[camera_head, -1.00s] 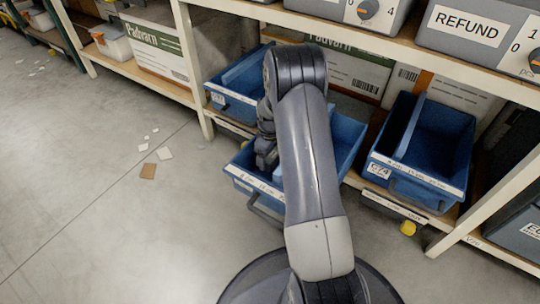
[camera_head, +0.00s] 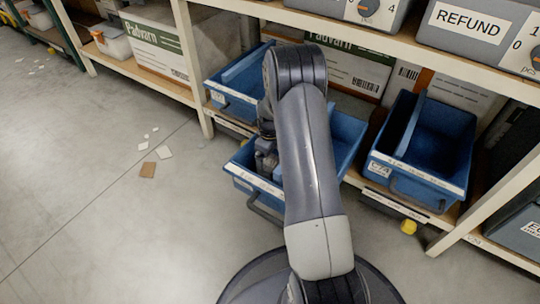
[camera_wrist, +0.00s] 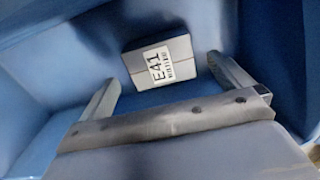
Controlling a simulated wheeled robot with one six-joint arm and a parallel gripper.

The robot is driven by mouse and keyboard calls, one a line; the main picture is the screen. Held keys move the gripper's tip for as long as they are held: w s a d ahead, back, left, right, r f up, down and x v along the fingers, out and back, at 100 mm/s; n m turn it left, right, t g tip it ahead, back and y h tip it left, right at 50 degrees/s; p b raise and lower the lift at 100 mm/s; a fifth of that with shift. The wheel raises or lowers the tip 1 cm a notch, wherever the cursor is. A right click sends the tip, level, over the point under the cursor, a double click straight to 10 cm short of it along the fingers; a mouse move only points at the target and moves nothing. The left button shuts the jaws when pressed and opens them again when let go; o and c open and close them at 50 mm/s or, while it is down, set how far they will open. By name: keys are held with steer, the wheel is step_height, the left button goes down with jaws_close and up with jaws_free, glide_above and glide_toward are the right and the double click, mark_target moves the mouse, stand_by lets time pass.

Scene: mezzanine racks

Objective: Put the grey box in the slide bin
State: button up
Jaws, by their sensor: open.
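The grey box (camera_wrist: 161,63), with a white label reading E41, lies inside a blue bin (camera_wrist: 60,70) in the wrist view. My gripper (camera_wrist: 170,88) is open in that bin, its two fingers apart on either side of the box's near end. I cannot tell whether they touch it. In the head view the middle blue bin (camera_head: 349,143) juts out from the low shelf, and my gripper (camera_head: 266,160) is over its left part, mostly behind my arm. The box is hidden there.
Another blue bin (camera_head: 441,136) stands to the right on the low shelf, and one (camera_head: 232,106) to the left. Shelf uprights (camera_head: 190,70) flank the bay. A grey REFUND box (camera_head: 455,38) sits above. The floor (camera_head: 90,215) at left is mostly clear, with small scraps (camera_head: 148,170).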

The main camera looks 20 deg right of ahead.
mark_target(270, 162)
step_height(270, 162, up, 13)
steer(key=p, duration=0.5)
steer(key=shift+p, duration=0.3)
steer(key=shift+c, duration=0.5)
